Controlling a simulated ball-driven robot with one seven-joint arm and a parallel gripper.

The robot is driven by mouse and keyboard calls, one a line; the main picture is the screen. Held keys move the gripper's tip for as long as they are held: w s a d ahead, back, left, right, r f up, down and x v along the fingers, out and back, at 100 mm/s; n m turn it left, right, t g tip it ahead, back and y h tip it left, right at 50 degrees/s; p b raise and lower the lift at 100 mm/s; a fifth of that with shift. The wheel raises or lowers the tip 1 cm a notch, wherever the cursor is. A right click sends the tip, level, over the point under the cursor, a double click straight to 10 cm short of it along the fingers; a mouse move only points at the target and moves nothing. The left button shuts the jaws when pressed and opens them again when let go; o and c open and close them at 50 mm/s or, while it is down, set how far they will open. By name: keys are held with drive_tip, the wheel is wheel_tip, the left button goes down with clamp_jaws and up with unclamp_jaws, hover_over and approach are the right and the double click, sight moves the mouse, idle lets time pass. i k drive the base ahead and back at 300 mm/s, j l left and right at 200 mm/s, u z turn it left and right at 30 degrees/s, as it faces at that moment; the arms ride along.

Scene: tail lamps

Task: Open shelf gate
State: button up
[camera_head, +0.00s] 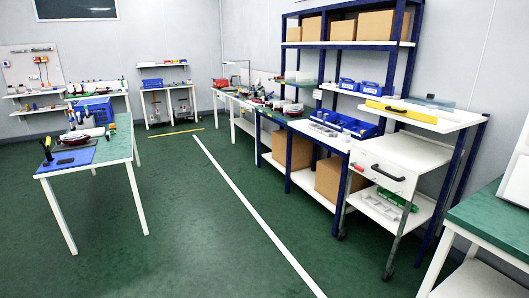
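A tall shelf unit with dark blue posts (398,62) stands along the right wall. At its near end is a white cart-like unit with a white front panel (372,163). The panel carries a black handle (388,172) and looks closed. Above it, a yellow bar-like piece with a dark handle (397,109) lies along a white shelf (440,124). I cannot tell which of these is the gate. My gripper is not in view.
A green-topped bench (120,147) stands at the left and another (500,222) at the lower right. Cardboard boxes (376,24) and blue bins (352,124) sit on the shelves. The green floor (190,235) between is clear, with a white line (250,214) across it.

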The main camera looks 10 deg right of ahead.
sight(415, 115)
drive_tip(key=i+u, duration=0.15)
drive_tip(key=i, duration=1.8)
drive_tip(key=i+z, duration=0.15)
drive_tip(key=i, duration=0.3)
drive_tip(key=i+j+z, duration=0.15)
drive_tip(key=i, duration=0.25)
drive_tip(key=i+j+z, duration=0.1)
drive_tip(key=i, duration=0.35)
drive_tip(key=i+j+z, duration=0.15)
drive_tip(key=i, duration=0.25)
